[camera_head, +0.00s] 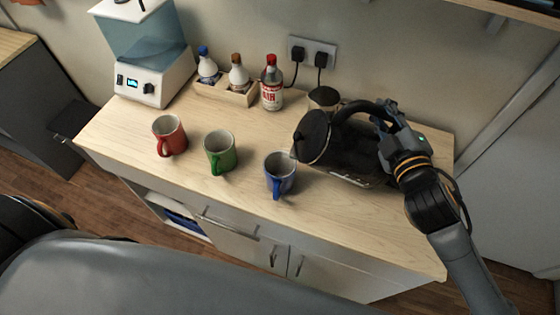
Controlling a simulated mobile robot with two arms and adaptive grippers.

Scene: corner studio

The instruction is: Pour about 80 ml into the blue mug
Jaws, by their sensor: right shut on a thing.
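The blue mug (279,178) stands upright on the wooden counter, its handle toward me. My right gripper (378,118) is shut on the black handle of a dark glass carafe (345,158). The carafe is tilted to the left, its dark round lid (314,137) facing the mug. Its lower lip is close to the mug's right rim; I cannot tell whether they touch. No stream of liquid can be made out, and the level in the mug is not clear. My left gripper is not in view.
A green mug (219,151) and a red mug (169,136) stand left of the blue one. Behind are a small rack (226,95) with bottles, a red-capped bottle (271,84) and a water-tank machine (151,74). The counter's front right (385,225) is clear.

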